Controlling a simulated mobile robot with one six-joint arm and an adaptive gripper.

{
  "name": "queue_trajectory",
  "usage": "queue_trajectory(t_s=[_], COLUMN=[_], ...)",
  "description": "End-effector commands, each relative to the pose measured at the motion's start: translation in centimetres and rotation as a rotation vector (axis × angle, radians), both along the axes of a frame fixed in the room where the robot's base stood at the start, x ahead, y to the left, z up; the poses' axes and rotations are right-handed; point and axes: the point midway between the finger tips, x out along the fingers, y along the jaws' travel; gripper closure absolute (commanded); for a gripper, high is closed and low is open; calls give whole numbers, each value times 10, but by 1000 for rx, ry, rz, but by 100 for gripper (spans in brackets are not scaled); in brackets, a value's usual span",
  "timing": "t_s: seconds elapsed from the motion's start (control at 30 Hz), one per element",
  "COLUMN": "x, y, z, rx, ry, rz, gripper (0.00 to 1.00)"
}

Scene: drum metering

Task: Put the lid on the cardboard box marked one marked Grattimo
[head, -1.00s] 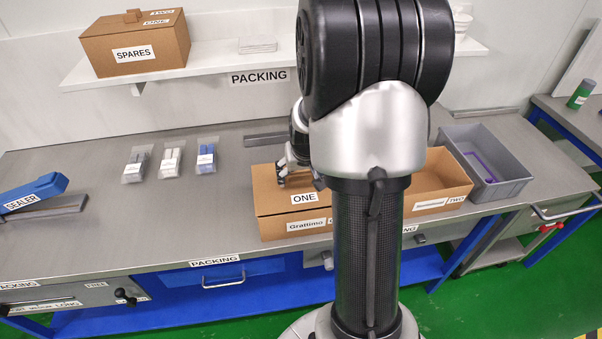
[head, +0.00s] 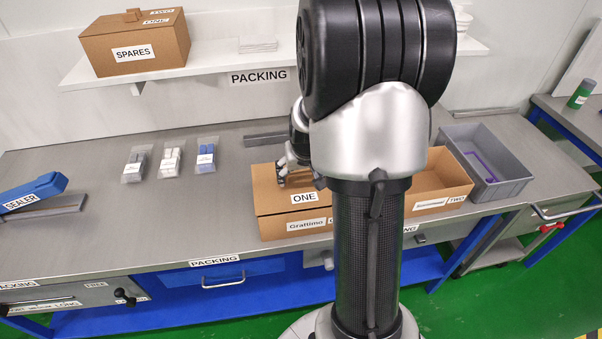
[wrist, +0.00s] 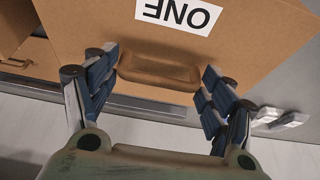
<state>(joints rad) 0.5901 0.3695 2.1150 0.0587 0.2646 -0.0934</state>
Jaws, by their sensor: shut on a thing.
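The cardboard box marked Grattimo (head: 305,225) stands on the packing table, left of my arm's column. A cardboard lid marked ONE (head: 285,199) lies over its top; part of it is hidden behind my arm. In the wrist view the lid (wrist: 245,55) fills the upper part, with its label upside down and a raised cardboard handle (wrist: 160,72) at its edge. My gripper (head: 281,176) is at the far part of the lid. In the wrist view my gripper (wrist: 158,85) has its fingers on both sides of the handle, shut on it. Whether the lid is fully seated is hidden.
An open cardboard box marked TWO (head: 440,205) stands right of my arm, then a grey bin (head: 510,190). Several small bags (head: 170,161) lie at the back left. A blue sealer (head: 35,192) is at the far left. A box marked SPARES (head: 140,55) sits on the shelf.

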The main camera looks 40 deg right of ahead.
Motion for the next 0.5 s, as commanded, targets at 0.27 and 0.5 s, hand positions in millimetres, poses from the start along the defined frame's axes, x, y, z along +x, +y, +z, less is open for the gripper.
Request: queue_trajectory(t_s=[0.27, 0.5], x=[0, 0], y=[0, 0], z=[-1, -5], rx=[0, 0], ry=[0, 0], rz=[0, 0], gripper=[47, 47])
